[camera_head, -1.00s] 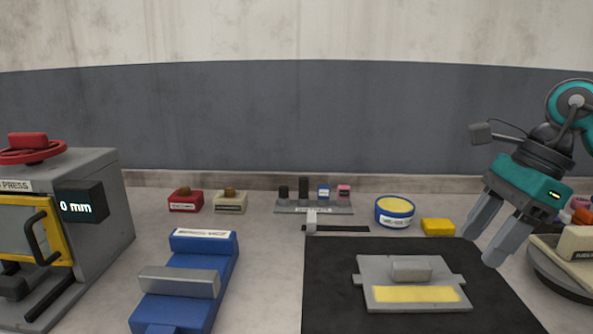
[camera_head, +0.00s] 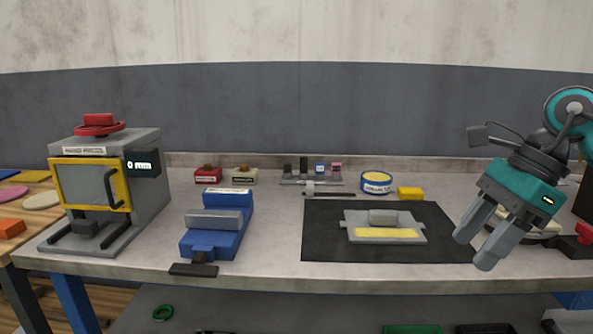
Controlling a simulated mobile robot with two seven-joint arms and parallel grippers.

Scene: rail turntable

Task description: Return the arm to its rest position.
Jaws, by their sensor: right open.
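My right gripper (camera_head: 479,236) hangs at the right of the head view, fingers pointing down and to the left. Its two grey fingers are apart, with nothing visible between them. It appears in front of the right edge of the black mat (camera_head: 320,230), over the bench. A grey plate with a block and a yellow strip (camera_head: 388,234) lies on the mat, apart from the gripper. My left gripper is not in view.
A grey press (camera_head: 150,185) with a yellow-framed door stands at the left, reading 0 mm. A blue vice (camera_head: 228,225) is right of it. A round blue tin (camera_head: 376,187) and a yellow block (camera_head: 410,193) sit behind the mat. The bench's front edge (camera_head: 300,281) shows.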

